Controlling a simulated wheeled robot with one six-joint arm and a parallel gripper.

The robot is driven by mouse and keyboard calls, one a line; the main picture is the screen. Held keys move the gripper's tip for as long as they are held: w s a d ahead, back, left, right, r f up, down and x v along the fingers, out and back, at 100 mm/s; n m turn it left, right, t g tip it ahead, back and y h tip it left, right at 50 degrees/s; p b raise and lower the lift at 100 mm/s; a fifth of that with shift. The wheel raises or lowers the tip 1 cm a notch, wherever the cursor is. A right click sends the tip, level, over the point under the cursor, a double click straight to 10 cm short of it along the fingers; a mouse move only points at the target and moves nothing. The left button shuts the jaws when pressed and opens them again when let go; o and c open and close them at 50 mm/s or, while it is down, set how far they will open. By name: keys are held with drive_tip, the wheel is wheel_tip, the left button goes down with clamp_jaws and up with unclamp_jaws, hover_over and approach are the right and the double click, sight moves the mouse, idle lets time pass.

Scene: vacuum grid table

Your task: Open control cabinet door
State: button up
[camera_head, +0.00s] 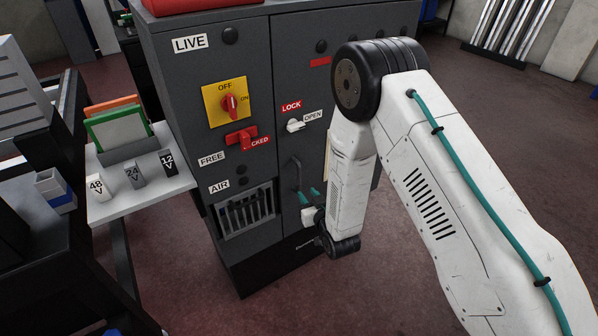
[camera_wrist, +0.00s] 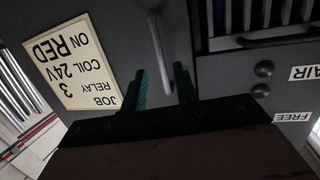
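The dark grey control cabinet (camera_head: 262,70) stands in the middle of the head view. Its right part is a door (camera_head: 289,75) that looks flush with the front. The door has a grey bar handle (camera_head: 297,172), also in the wrist view (camera_wrist: 158,60). A white knob (camera_head: 294,126) sits by the LOCK and OPEN labels. My gripper (camera_head: 309,195) is at the handle's lower end. In the wrist view my gripper (camera_wrist: 162,88) has two teal fingers apart, with the handle ahead and between their lines. Contact cannot be told. My arm hides the door's right side.
The left panel carries a yellow switch (camera_head: 212,109) with a red knob, a red latch (camera_head: 238,139) and a barred vent (camera_head: 248,211). A white side shelf (camera_head: 146,190) with voltage blocks stands left. A relay note (camera_wrist: 72,65) is on the door. Floor in front is clear.

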sight(300, 173)
drive_tip(key=shift+t+y, duration=0.4)
drive_tip(key=shift+t, duration=0.5)
drive_tip(key=w+a+r, duration=0.1)
drive_tip(key=w, duration=0.1)
drive_tip(key=w+a+r, duration=0.1)
drive_tip(key=w, duration=0.2)
drive_tip(key=w+a+r, duration=0.1)
drive_tip(key=w, duration=0.1)
drive_tip(key=shift+w+r, duration=0.3)
drive_tip(key=shift+w, duration=0.05)
drive_tip(key=shift+s, duration=0.1)
clamp_jaws()
